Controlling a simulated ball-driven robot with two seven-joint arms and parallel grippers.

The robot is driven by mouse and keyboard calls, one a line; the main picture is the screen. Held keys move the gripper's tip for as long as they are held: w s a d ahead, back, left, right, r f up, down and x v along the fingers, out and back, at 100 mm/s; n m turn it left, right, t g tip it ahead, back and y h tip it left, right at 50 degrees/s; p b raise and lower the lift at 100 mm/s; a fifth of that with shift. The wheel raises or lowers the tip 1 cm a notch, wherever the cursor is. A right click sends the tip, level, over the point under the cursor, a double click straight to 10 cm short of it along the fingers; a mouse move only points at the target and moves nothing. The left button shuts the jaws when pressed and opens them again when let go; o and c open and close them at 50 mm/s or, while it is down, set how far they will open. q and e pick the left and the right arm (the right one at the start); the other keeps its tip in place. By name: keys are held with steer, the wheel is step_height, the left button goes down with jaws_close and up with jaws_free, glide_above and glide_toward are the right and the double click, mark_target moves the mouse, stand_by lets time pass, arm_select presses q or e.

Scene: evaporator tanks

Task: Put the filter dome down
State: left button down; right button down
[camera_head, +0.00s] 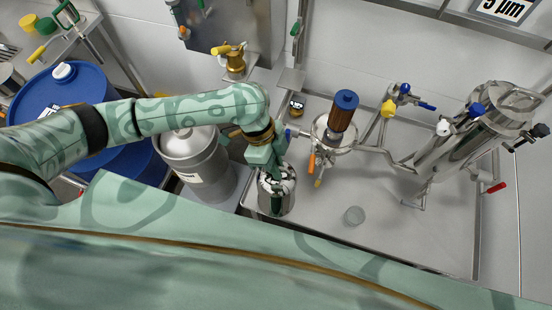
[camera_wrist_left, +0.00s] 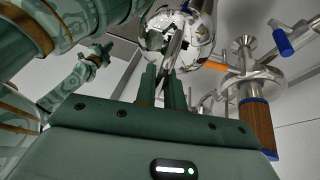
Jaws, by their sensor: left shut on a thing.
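The filter dome (camera_head: 265,187) is a shiny metal cover near the left end of the steel tray in the head view. My left gripper (camera_head: 281,182) is shut on it, with its dark green fingers in front of the metal. In the left wrist view the polished dome (camera_wrist_left: 160,22) shows beyond the fingers of the left gripper (camera_wrist_left: 164,85). I cannot tell whether its lower rim touches anything. To its right, a brown filter cartridge (camera_head: 341,120) with a blue cap stands uncovered on a round steel base (camera_head: 322,132). In the left wrist view, what looks like my right gripper (camera_wrist_left: 98,52) is small.
A tall steel vessel (camera_head: 470,135) with valves stands at the right. A grey canister (camera_head: 200,165) and a blue drum (camera_head: 70,85) stand left of the tray.

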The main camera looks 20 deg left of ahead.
arm_select(q)
steer(key=w+a+f+b, duration=0.2)
steer(key=w+f+b, duration=0.3)
steer(key=f, duration=0.5)
steer(key=shift+w+a, duration=0.15)
steer(key=shift+w, duration=0.9)
steer(key=shift+r, duration=0.1)
steer(key=c, duration=1.5)
jaws_free()
steer(key=shift+s+f, duration=0.1)
steer(key=shift+f, duration=0.1)
steer(key=shift+r, duration=0.1)
